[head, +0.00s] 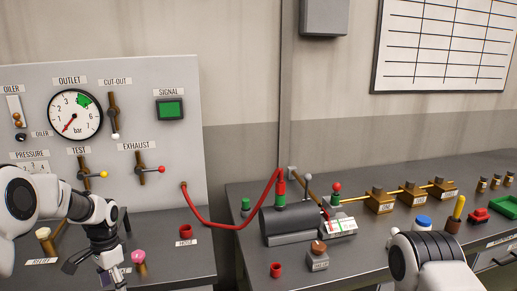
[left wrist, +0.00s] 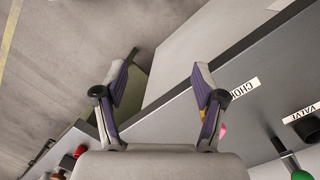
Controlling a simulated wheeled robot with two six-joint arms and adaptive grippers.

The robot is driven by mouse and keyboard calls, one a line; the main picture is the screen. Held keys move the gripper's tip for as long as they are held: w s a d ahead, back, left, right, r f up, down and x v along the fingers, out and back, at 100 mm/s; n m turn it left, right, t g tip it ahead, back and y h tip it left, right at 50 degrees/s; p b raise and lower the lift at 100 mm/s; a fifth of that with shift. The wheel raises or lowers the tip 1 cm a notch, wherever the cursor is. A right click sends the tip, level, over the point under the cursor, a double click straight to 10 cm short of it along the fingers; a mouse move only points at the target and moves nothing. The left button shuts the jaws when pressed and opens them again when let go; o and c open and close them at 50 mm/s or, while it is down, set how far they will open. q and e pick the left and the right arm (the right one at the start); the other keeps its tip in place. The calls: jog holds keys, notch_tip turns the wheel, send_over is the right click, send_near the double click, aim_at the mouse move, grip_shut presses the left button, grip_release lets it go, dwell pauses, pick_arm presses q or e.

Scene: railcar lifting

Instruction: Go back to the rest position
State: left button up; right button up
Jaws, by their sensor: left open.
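My left gripper (head: 92,268) hangs over the left part of the bench in the head view, beside the pink-topped knob (head: 139,258). In the left wrist view its two fingers (left wrist: 163,75) are spread wide with nothing between them. Under them are the bench edge and bare floor. The pink knob (left wrist: 222,131) shows just past the right finger there. My right arm (head: 432,262) comes in at the bottom right of the head view, over the right bench; its gripper is out of view.
A panel (head: 150,85) with a gauge (head: 75,114), levers and a green signal lamp (head: 170,109) stands behind the left bench. A red hose (head: 232,224) runs to a dark cylinder (head: 290,226) on the right bench. Brass blocks (head: 380,202) stand farther right.

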pick_arm(q)
jog(key=s+d+f+g+b, duration=0.1)
jog(key=s+d+f+g, duration=0.15)
jog(key=s+f, duration=0.5)
jog(key=s+d+f+g+b, duration=0.1)
jog(key=s+d+f, duration=0.2)
jog(key=s+f, duration=0.4)
jog(key=s+d+f+n+t+b, duration=0.15)
jog(key=s+d+f, duration=0.3)
jog(key=s, duration=0.75)
jog(key=s+d+f+n, duration=0.3)
jog(key=s+f, duration=0.3)
jog(key=s, duration=0.7)
jog(key=w+n+t, duration=0.1)
jog(key=w, duration=0.1)
jog(key=w+n+t, duration=0.1)
jog(key=w+t, duration=0.1)
jog(key=shift+w+a+r+n+t, duration=0.15)
jog(key=shift+w+a+n+t, duration=0.05)
jog(key=shift+w+n+t, duration=0.1)
